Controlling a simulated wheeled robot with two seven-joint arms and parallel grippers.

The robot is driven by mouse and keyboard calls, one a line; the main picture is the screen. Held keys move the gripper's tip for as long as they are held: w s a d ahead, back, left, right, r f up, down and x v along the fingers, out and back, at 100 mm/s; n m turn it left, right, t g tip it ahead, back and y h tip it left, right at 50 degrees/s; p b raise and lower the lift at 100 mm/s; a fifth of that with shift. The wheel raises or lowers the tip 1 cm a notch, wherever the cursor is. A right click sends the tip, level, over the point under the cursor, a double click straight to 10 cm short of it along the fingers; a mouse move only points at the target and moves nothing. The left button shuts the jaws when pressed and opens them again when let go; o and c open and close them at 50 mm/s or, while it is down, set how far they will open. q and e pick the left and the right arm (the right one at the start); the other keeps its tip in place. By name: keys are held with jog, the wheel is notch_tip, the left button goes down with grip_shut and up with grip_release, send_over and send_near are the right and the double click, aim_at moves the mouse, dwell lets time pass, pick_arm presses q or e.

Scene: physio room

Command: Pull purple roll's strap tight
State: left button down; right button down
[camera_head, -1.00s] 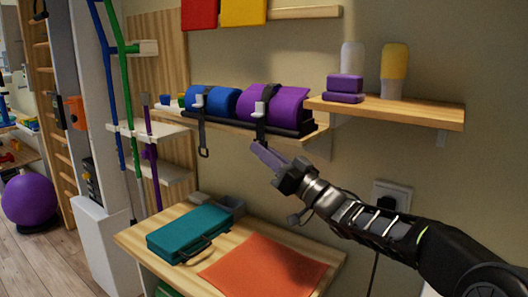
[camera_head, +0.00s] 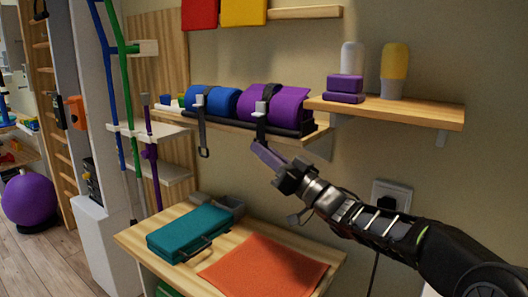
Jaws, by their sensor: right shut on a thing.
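A purple roll (camera_head: 287,104) lies on the wall shelf, with a dark strap (camera_head: 261,126) around it and a light buckle (camera_head: 261,108) at its front. The strap's loose end hangs over the shelf's front edge to my right gripper (camera_head: 261,152). The right gripper is shut on the strap end just below the shelf edge; its fingers hide the lower end of the strap. My left gripper does not show.
A blue roll (camera_head: 222,101) with its own hanging strap (camera_head: 203,138) lies left of the purple one. A shelf (camera_head: 430,113) with purple blocks and bottles is at the right. Below, a wooden table holds a teal case (camera_head: 188,233) and an orange cloth (camera_head: 265,268).

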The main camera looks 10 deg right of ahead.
jog(key=shift+d+f, duration=0.15)
notch_tip(320, 180, down, 6)
jog(key=b, duration=0.4)
jog(key=shift+f, duration=0.25)
jog(key=shift+w, duration=0.1)
jog(key=c, duration=1.7)
grip_release()
jog(key=shift+o, duration=0.7)
jog(key=shift+r, duration=0.1)
jog(key=v, duration=0.8)
